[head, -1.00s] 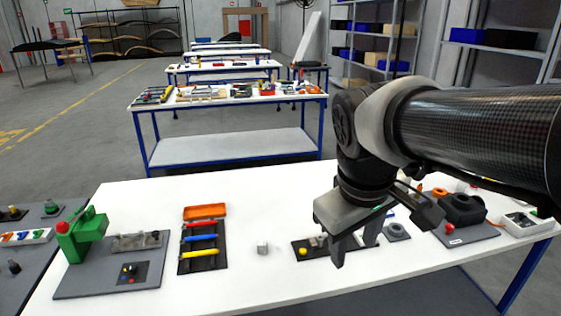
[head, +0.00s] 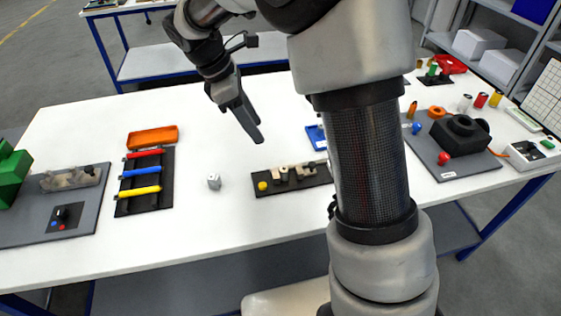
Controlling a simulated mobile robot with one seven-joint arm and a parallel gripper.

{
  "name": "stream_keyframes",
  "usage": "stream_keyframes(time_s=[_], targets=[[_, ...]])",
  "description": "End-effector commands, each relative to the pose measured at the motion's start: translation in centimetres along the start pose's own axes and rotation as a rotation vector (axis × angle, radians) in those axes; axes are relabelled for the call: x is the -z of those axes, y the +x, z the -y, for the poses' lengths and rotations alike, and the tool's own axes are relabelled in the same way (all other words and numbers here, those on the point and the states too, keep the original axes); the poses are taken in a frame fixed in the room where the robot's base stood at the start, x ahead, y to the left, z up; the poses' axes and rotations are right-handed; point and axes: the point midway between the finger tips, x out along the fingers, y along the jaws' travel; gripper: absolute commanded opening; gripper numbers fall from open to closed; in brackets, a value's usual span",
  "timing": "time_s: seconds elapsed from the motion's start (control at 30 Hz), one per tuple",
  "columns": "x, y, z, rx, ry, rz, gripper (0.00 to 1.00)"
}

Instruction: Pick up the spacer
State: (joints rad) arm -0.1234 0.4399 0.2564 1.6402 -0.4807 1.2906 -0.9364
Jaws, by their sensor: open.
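A small light grey piece (head: 214,181), which looks like the spacer, stands alone on the white table (head: 225,235), left of the middle. My gripper (head: 244,124) is in the air over the table, above and a little right of the piece in the picture, and clear of it. The gripper is seen from the side. Its dark fingers point down to the right and partly overlap in this view, with nothing held between them.
A black rack (head: 145,182) with red, blue and yellow tools lies left of the piece, below an orange tray (head: 153,137). A black board (head: 292,178) with a yellow knob lies to its right. My arm hides part of the table's right side.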

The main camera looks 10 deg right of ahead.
Motion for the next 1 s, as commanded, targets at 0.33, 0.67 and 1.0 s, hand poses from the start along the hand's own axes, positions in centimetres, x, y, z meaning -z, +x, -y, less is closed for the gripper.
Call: stream_keyframes(time_s=[0.33,0.67,1.0], targets=[[0.0,7.2,0.1,0.005,0.000,0.001,0.44],[-0.1,11.7,0.1,0.002,0.001,0.001,0.44],[-0.2,14.9,0.0,0.004,0.001,0.001,0.44]])
